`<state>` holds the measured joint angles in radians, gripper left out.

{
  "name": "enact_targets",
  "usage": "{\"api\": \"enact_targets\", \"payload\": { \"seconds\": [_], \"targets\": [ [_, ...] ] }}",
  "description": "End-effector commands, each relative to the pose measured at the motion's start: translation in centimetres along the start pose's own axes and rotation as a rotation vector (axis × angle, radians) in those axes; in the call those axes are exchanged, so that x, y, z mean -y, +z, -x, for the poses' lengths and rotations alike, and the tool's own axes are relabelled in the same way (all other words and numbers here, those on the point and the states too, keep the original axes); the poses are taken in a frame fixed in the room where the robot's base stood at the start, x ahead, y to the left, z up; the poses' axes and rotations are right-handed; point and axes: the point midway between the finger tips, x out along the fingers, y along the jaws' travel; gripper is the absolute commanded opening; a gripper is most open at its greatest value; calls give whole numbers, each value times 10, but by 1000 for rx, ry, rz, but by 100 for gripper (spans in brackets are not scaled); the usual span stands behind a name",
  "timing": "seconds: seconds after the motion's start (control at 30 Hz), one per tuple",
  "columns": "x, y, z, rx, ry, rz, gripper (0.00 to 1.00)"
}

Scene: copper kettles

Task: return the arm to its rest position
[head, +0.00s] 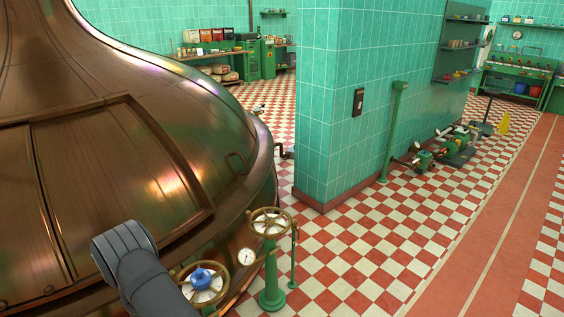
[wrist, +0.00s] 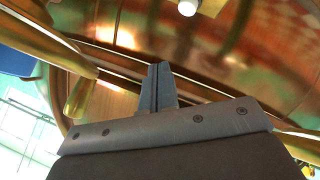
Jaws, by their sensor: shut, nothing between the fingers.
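My gripper (wrist: 158,68) shows in the wrist view with its two grey fingers together and nothing between them. Beyond the fingers is shiny copper-coloured metal. Brass-coloured bars lie to the left of the fingers, and part of a blue thing (wrist: 14,58) is cut off at the left edge. In the head view my dark grey arm rises at the lower left, in front of the big copper kettle (head: 110,150). My fingers cannot be made out there.
A handwheel with a blue hub (head: 202,278) is close beside my arm. A brass handwheel (head: 270,222) on a green post and a gauge (head: 246,257) stand to its right. A green tiled pillar (head: 325,100) stands behind. The checkered floor (head: 390,245) at right is mostly clear.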

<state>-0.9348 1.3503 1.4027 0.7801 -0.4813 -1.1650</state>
Motion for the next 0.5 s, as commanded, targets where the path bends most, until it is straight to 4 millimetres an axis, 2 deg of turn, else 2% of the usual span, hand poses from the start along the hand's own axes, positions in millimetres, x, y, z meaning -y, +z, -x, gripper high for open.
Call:
{"api": "enact_targets", "payload": {
  "seconds": [0.2, 0.5],
  "targets": [
    [-14, -14, 19, 0, -1, 0, 0],
    [-17, -16, 24, 1, -1, 1, 0]
  ]
}}
